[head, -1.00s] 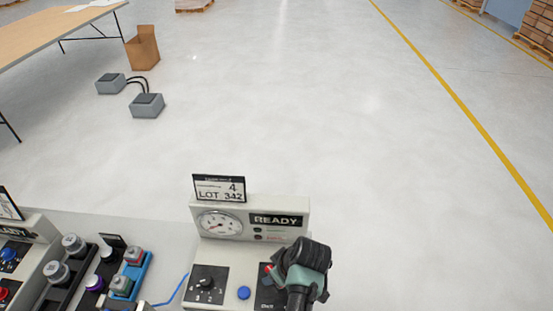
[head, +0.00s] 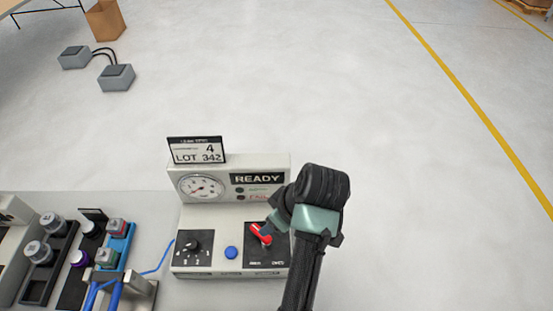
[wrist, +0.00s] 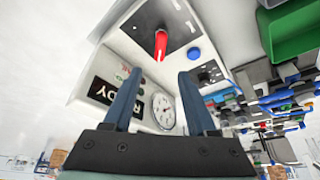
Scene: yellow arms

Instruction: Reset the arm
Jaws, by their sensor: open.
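My gripper (wrist: 160,73) is open, its two blue-grey fingers apart and nothing between them. In the head view my gripper (head: 274,222) is beside the right part of a white test station (head: 222,272), with its fingers mostly hidden by my wrist. A red lever (head: 261,233) stands on the station's black right-hand plate, close to the fingertips. In the wrist view the red lever (wrist: 160,45) lies ahead of the fingertips, apart from them, near the blue button (wrist: 194,55).
The station has a READY panel (head: 257,178), a gauge (head: 201,187), a black dial (head: 193,247) and a lot sign (head: 196,150). Racks with several small parts (head: 82,255) and a blue cable (head: 160,262) are at left. The floor right of my arm is clear.

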